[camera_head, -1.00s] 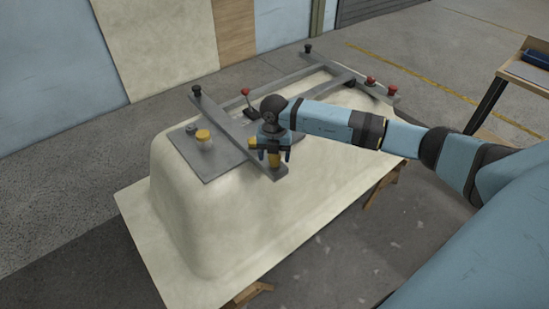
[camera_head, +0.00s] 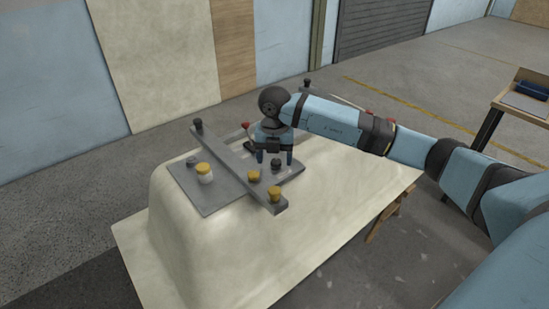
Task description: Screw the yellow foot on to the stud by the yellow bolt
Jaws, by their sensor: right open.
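My right gripper (camera_head: 275,159) is open, with its fingers pointing down over the far right part of the grey plate. A small dark round piece (camera_head: 276,165) shows just below and between the fingertips; I cannot tell whether they touch it. The yellow foot (camera_head: 273,194) is at the near end of the grey bar (camera_head: 228,151), apart from the gripper. The yellow bolt (camera_head: 253,176) stands farther along the bar, left of the gripper. The stud is not visible; I cannot tell how far the foot is screwed on. My left gripper is not in view.
The grey plate (camera_head: 206,202) lies on the pale upturned tub shell (camera_head: 180,235). A yellow-lidded white pot (camera_head: 205,174) and a small grey piece (camera_head: 191,161) are on its left. A black knob (camera_head: 198,125) tops the bar's far end. A bench (camera_head: 520,101) stands far right.

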